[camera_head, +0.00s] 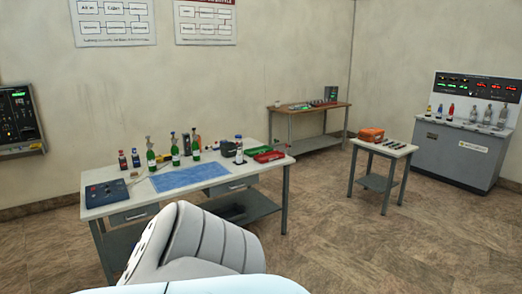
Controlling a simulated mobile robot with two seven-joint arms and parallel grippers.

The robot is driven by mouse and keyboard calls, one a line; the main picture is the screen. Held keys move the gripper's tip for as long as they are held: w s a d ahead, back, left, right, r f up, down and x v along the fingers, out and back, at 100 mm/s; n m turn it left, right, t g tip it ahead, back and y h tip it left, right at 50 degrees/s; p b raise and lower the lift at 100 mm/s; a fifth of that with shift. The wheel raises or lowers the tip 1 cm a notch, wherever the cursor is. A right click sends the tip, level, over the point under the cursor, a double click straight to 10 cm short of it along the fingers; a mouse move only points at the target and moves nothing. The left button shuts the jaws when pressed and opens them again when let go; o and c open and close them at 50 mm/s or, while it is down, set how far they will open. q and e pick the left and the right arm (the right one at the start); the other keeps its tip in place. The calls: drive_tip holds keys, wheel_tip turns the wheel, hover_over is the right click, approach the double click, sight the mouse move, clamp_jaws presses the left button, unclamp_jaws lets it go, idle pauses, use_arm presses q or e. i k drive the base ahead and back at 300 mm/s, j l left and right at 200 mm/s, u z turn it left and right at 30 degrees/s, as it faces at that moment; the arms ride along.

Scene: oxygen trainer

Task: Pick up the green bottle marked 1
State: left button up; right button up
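Several green bottles stand upright on the white-topped table at the left. The left one (151,158) is nearest the blue mat, another green bottle (175,155) stands in the middle, and a third (196,151) is to its right. Their white labels are too small to read, so I cannot tell which is marked 1. Neither of my grippers is in view.
A blue mat (190,178) lies on the table, with a blue box at left and red and green trays at right. Open floor (345,245) lies to the right.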

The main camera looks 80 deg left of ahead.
sight(195, 148)
drive_tip(key=j+u, duration=0.2)
drive_tip(key=u, duration=0.25)
drive_tip(key=k+j+u, duration=0.1)
drive_tip(key=j+u, duration=0.15)
drive_tip(key=u, duration=0.25)
drive_tip(key=j+u, duration=0.25)
drive_tip(key=u, duration=0.2)
drive_tip(key=i+j+u, duration=0.1)
drive_tip(key=j+u, duration=0.25)
drive_tip(key=i+j+u, duration=0.1)
drive_tip(key=j+u, duration=0.2)
drive_tip(key=i+j+u, duration=0.15)
drive_tip(key=j+u, duration=0.2)
drive_tip(key=i+j+u, duration=0.4)
drive_tip(key=i+j, duration=0.95)
